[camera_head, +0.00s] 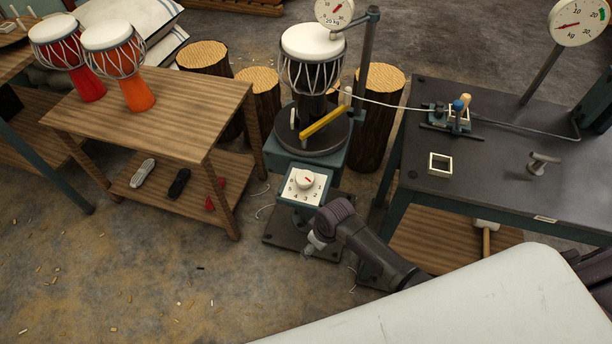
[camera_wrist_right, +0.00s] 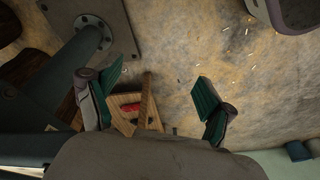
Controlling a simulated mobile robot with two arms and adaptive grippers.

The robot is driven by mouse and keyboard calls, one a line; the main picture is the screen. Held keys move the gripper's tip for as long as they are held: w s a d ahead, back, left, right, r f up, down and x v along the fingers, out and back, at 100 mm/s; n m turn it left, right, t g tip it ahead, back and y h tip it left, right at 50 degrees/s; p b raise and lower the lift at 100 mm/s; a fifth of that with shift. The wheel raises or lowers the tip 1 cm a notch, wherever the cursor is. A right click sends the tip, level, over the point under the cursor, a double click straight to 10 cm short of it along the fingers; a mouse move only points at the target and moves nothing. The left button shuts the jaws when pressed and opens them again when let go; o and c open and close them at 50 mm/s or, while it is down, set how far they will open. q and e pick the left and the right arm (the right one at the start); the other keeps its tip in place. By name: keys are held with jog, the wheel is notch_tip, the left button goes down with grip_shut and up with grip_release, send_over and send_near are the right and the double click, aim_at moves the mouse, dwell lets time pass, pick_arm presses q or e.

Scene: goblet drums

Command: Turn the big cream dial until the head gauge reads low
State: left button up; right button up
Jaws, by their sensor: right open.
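The big cream dial (camera_head: 306,180) is a round knob with a red mark, on a pale numbered plate at the front of the drum stand. A small round gauge (camera_head: 337,9) hangs over the drum's white head; its top is cut off and its red needle is slanted. My right gripper (camera_head: 312,245) is below and in front of the dial, apart from it. In the right wrist view its two green-padded fingers (camera_wrist_right: 158,88) are spread wide with nothing between them. The dial cannot be made out there. My left gripper is not in view.
A goblet drum (camera_head: 312,58) stands on the stand, with a yellow bar (camera_head: 324,121) below it. A larger kg gauge (camera_head: 580,23) stands over the dark bench (camera_head: 500,190) at right. A wooden table (camera_head: 150,110) with two drums is at left. Floor at front left is mostly clear.

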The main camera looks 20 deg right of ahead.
jog(key=w+a+r+n, duration=0.1)
jog(key=w+a+r, duration=0.15)
jog(key=r, duration=0.25)
notch_tip(320, 180, up, 21)
jog(key=n+g+h+b, duration=0.2)
jog(key=n, duration=0.3)
send_over(305, 177)
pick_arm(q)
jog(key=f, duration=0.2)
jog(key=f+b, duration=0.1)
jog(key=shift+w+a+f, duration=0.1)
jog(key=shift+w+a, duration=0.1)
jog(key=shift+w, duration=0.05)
pick_arm(e)
notch_tip(305, 177, down, 14)
jog(key=shift+r, duration=0.1)
jog(key=c, duration=1.2)
jog(key=shift+o, duration=0.2)
